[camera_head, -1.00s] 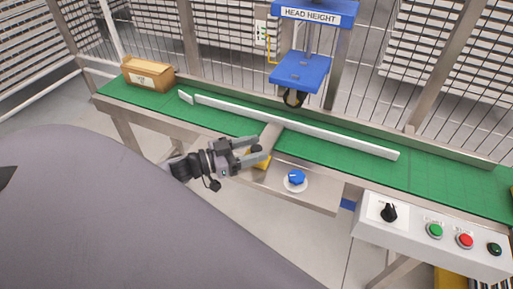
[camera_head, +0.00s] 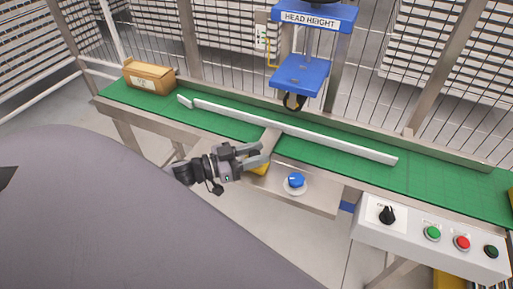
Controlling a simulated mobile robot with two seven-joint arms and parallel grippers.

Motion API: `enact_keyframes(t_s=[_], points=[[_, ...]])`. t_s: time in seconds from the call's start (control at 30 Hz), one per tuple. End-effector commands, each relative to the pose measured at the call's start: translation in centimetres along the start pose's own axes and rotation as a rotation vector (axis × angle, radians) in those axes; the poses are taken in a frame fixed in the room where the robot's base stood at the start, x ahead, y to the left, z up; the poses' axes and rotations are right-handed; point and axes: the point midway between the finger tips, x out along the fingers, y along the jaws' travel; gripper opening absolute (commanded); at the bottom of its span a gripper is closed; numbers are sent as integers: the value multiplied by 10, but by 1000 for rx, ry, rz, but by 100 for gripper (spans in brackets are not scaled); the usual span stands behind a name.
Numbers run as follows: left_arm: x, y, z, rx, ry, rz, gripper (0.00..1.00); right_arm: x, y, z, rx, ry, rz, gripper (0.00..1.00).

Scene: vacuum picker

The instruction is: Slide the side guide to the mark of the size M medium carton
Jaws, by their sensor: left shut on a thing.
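The side guide (camera_head: 330,143) is a long pale bar lying lengthwise over the green belt, with a short angled piece at its left end. A flat grey arm (camera_head: 272,139) runs from the guide toward the belt's near edge, with a yellow part (camera_head: 260,169) below it. My left gripper (camera_head: 264,154) is shut on the near end of this guide arm, by the yellow part. The fingers partly hide that spot. The carton (camera_head: 149,77) is brown and sits at the belt's left end. I cannot make out any size marks. My right gripper is not in view.
A blue knob (camera_head: 295,181) on a white disc sits right of my gripper. A control box (camera_head: 432,240) with a black switch and several buttons is at the lower right. The blue head-height unit (camera_head: 301,75) hangs over the belt. A wire fence stands behind.

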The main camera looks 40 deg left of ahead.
Motion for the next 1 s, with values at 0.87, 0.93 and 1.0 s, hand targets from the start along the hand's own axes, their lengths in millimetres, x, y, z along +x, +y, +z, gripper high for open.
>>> enact_keyframes(t_s=[0.87, 0.93, 1.0], points=[[-22, 1, 0, -3, -2, 0, 54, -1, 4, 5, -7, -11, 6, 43], [-32, 1, 0, -4, -2, -1, 54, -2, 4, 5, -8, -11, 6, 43], [-42, 2, 0, -5, -2, 0, 54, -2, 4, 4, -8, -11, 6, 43]])
